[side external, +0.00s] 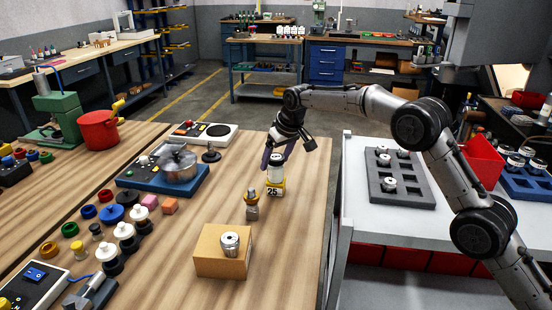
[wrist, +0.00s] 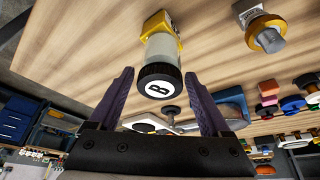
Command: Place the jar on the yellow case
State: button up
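The jar (side external: 275,173) has a pale body and a dark lid. It stands upright and appears to rest on the small yellow case (side external: 273,189) marked 25, on the wooden bench. In the wrist view the jar's black lid (wrist: 158,82) carries a white disc with a B, and the yellow case (wrist: 162,20) shows beyond its body. My gripper (side external: 275,158) is above and around the jar's top. In the wrist view its purple fingers (wrist: 158,74) are open, one on each side of the lid, with a visible gap on both sides.
A silver part with an orange-yellow top (side external: 252,205) stands close to the case. A cardboard box (side external: 221,262) with a metal part on it is nearer the front. A blue-based device (side external: 165,180) is at left. Bare bench lies to the case's right.

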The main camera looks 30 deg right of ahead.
jog(key=shift+o, duration=0.4)
jog(key=shift+r, duration=0.3)
jog(key=v, duration=1.1)
jog(key=shift+s+r, duration=0.15)
jog(key=shift+r, duration=0.25)
jog(key=s+d+r, duration=0.2)
jog(key=s+r, duration=0.2)
jog(key=s, duration=0.7)
jog(key=s+d+r, duration=0.2)
jog(key=s+r, duration=0.2)
jog(key=s, duration=0.8)
jog(key=s+f, duration=0.5)
jog(key=s, duration=0.6)
jog(key=s+d+f+t, duration=0.1)
jog(key=s+f, duration=0.4)
jog(key=s, duration=0.6)
jog(key=shift+s+d+f+m, duration=0.2)
jog(key=shift+s+d+m, duration=0.1)
jog(key=shift+s+m, duration=0.1)
